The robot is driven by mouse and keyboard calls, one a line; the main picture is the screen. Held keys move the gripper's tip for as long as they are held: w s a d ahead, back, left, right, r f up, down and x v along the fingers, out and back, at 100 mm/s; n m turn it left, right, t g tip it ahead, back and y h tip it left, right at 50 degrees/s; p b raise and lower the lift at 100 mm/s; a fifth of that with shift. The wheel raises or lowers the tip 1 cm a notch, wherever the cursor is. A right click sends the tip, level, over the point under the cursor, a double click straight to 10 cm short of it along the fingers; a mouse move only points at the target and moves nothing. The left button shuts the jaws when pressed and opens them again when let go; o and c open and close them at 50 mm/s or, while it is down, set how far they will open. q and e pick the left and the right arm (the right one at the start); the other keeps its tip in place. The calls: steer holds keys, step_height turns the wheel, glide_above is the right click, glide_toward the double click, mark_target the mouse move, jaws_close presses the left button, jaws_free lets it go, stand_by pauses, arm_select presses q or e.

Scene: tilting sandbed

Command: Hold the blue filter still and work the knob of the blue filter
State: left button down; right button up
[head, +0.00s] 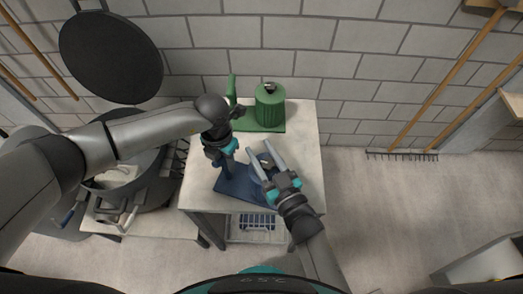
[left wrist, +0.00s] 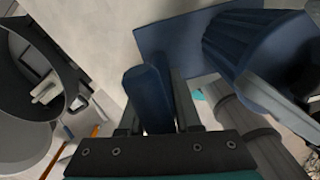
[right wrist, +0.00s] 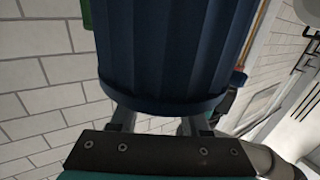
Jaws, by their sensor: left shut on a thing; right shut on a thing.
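The blue filter has a flat base plate (head: 232,188), an upright post (left wrist: 148,92) and a ribbed round body (left wrist: 238,42). It stands on the pale table. My left gripper (head: 227,163) is shut on the post, with one finger on each side of it in the left wrist view. My right gripper (head: 262,158) reaches across the top of the ribbed body and is shut on the knob there. The knob is mostly hidden by the fingers and body. In the right wrist view the ribbed body (right wrist: 175,50) hides the fingertips.
A green filter (head: 270,105) with a green post stands at the back of the table (head: 305,130). A dark drum with a raised round lid (head: 110,57) is at the left. Rakes lean on the wall.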

mark_target(254, 173)
jaws_close()
